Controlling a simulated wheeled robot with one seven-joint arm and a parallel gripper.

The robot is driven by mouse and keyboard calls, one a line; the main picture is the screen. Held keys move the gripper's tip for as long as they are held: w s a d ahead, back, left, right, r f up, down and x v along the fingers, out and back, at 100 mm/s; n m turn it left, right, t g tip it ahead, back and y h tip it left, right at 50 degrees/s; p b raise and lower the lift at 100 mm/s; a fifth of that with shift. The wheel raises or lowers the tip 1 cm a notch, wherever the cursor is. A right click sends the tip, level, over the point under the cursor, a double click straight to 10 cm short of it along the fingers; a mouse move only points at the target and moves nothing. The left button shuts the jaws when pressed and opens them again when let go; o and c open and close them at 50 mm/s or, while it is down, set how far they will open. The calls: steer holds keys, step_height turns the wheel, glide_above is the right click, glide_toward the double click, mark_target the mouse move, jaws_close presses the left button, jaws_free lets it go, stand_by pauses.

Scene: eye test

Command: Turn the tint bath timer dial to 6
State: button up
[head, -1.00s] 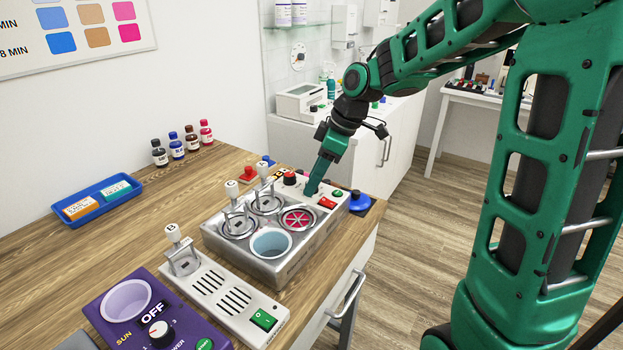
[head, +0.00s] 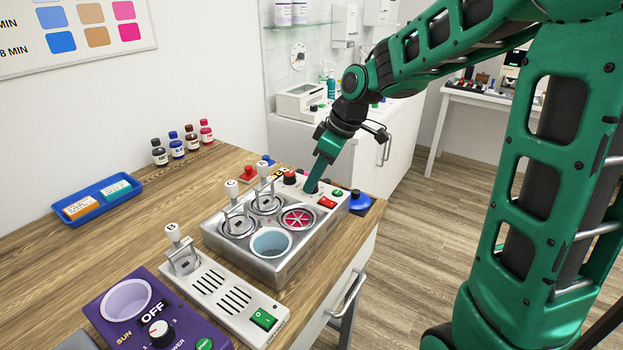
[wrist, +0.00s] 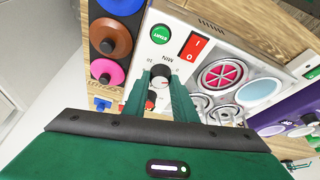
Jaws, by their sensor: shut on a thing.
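The tint bath (head: 318,243) is a grey metal unit on the wooden counter, with round wells and a panel at its far end. My gripper (head: 311,188) points down onto that panel and hides the timer dial in the head view. In the wrist view, the timer dial (wrist: 160,71) is a dark round knob with a light mark, on a white panel marked MIN. My gripper (wrist: 160,86) is shut on it, one finger on each side. The scale is upside down and mostly too small or covered, so I cannot tell which number the dial points to.
Close to the dial are a green START button (wrist: 160,34) and a red rocker switch (wrist: 194,46). A red knob (head: 290,177) stands left of my gripper. Upright white-knobbed handles (head: 232,190) rise nearby.

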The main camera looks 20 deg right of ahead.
steer(key=m, duration=0.2)
steer(key=m+t+h, duration=0.1)
steer(key=m, duration=0.1)
steer(key=m+h, duration=0.1)
steer(key=m, duration=0.2)
steer(key=shift+s+a, duration=0.15)
steer(key=shift+a, duration=0.15)
steer(key=m+h, duration=0.1)
steer(key=m, duration=0.2)
steer(key=m+h, duration=0.1)
steer(key=m, duration=0.2)
steer(key=shift+a+m+h, duration=0.2)
steer(key=shift+m+h, duration=0.1)
steer(key=shift+h, duration=0.1)
steer(key=m+h, duration=0.1)
steer(key=m, duration=0.2)
steer(key=shift+a+m, duration=0.1)
steer(key=shift+m, duration=0.2)
steer(key=m+g+h, duration=0.1)
steer(key=m, duration=0.2)
steer(key=shift+m, duration=0.3)
steer(key=m+g, duration=0.1)
steer(key=m, duration=0.3)
steer(key=m+g+h, duration=0.1)
steer(key=m, duration=0.1)
steer(key=shift+w+a+m+g, duration=0.1)
steer(key=shift+w+m+g, duration=0.2)
steer(key=shift+w, duration=0.05)
steer(key=o, duration=1)
